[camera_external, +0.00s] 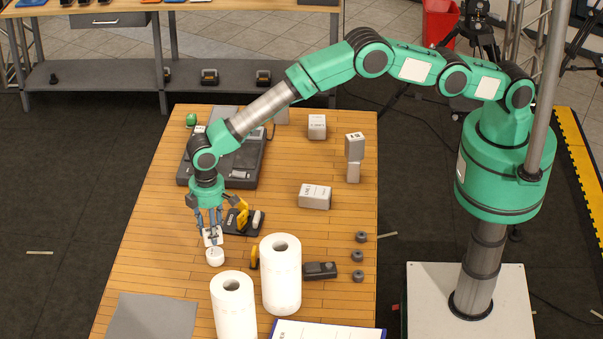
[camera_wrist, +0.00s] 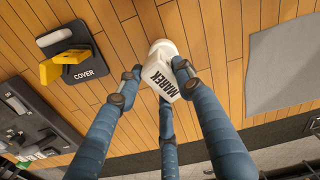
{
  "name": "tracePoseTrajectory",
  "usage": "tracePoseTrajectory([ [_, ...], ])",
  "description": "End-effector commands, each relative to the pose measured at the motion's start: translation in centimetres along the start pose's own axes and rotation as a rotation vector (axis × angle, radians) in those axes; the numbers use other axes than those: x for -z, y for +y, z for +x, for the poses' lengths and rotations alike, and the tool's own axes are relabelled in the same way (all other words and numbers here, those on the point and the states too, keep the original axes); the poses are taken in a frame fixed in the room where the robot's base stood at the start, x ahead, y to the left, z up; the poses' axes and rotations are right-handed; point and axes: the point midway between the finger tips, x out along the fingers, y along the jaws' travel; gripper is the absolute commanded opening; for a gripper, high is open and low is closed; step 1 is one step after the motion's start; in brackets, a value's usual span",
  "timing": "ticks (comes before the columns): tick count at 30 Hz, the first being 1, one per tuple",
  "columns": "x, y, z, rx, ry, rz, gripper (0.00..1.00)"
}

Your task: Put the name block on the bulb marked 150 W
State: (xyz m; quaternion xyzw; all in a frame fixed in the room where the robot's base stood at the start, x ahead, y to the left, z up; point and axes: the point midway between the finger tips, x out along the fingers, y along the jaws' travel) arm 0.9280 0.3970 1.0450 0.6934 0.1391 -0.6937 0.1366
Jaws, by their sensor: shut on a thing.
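My gripper (camera_external: 210,232) is shut on a white name block (camera_external: 212,237) above the left-middle part of the wooden table. In the wrist view the block (camera_wrist: 164,75) sits between my blue fingers and its dark letters read MAREK. It looks tilted there. A small round white object (camera_external: 215,257) stands on the table just below the block; it also shows in the wrist view (camera_wrist: 162,46), partly hidden by the block. I cannot tell whether the two touch. It may be a bulb, but no 150 W marking is readable in either view.
Two white paper rolls (camera_external: 281,275) (camera_external: 234,308) stand close by on the right and front. A dark pad marked COVER (camera_wrist: 84,68) holds a yellow piece. Grey boxes (camera_external: 315,196) stand farther right. A flat grey sheet (camera_external: 152,317) lies front left, with bare wood around it.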

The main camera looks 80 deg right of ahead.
Motion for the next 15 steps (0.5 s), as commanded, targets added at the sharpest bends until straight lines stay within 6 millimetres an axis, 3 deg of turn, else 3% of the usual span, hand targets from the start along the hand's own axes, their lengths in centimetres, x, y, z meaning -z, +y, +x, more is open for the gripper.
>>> tracePoseTrajectory([
  [15,0.06,0.0,0.58,0.0,-0.002,0.0,0.1],
])
